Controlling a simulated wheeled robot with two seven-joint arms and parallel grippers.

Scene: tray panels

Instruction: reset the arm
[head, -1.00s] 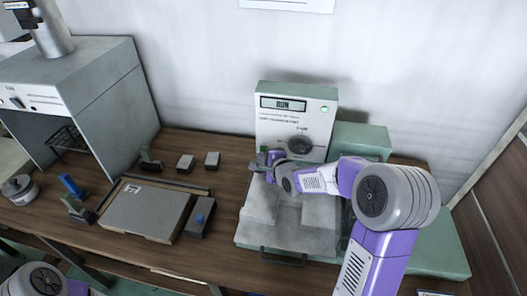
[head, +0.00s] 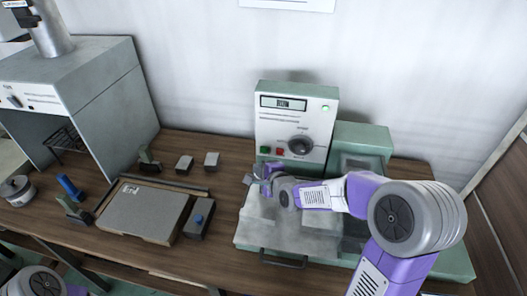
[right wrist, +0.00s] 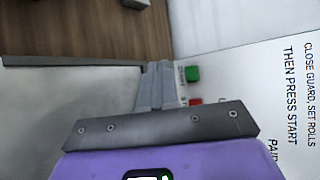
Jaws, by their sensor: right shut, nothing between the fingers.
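My right gripper (head: 254,175) is in front of the machine's upright control panel (head: 290,127), low and toward its left side. Its two fingers are shut together with nothing between them, as the right wrist view (right wrist: 158,80) also shows. The panel has a green button (right wrist: 193,74), a red button (head: 279,152), a dark dial (head: 300,145) and a lit display (head: 283,103). The gripper appears apart from the buttons. My left gripper is out of view; only part of my left arm shows at the bottom left of the head view.
The machine's pale guard (head: 285,235) lies below my right forearm, with a dark handle (head: 283,262) in front. A flat grey board (head: 145,210) and small blocks (head: 184,164) lie to the left. A grey hood (head: 85,85) stands farther left.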

